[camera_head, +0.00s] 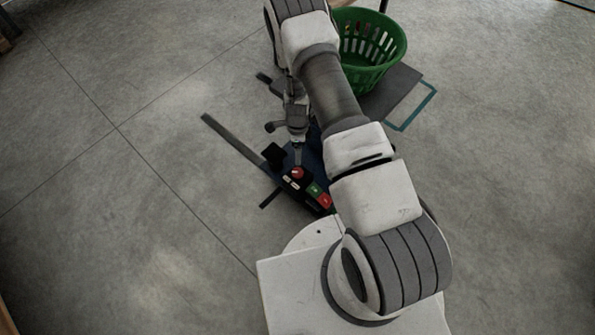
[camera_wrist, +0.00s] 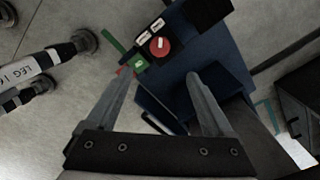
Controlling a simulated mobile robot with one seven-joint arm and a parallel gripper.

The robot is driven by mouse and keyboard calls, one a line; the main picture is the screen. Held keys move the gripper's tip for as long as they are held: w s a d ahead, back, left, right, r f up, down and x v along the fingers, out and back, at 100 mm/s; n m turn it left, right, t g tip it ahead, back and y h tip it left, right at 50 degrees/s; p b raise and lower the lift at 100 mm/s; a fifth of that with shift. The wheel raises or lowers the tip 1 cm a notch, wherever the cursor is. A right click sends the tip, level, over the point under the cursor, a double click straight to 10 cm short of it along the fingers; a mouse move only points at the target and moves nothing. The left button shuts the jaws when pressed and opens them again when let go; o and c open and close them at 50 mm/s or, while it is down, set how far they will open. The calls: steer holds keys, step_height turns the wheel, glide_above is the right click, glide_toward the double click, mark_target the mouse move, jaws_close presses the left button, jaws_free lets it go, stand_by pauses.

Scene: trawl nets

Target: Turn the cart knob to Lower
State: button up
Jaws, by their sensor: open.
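The cart knob is a round red dial with a white mark. It sits on the dark panel of the blue cart in the head view (camera_head: 297,173) and shows at the upper middle of the wrist view (camera_wrist: 160,47). Two small white labels (camera_wrist: 149,31) lie beside it, too small to read, so I cannot tell which setting the mark indicates. My gripper (camera_wrist: 158,76) is open and empty, its fingers spread over the cart. The knob appears just beyond the fingertips, not between them. In the head view my gripper (camera_head: 298,155) hangs close by the knob.
A green button (camera_head: 314,189) and a red button (camera_head: 324,201) are on the same panel. A green basket (camera_head: 371,48) stands behind my arm, near a dark flat plate (camera_head: 395,92). A grey bar (camera_head: 233,138) extends left from the cart. The floor at left is clear.

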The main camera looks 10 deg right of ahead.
mark_target(298, 172)
step_height(298, 172, down, 15)
steer(key=b, duration=0.5)
steer(key=shift+r, duration=0.1)
steer(key=c, duration=1.4)
steer(key=shift+o, duration=0.2)
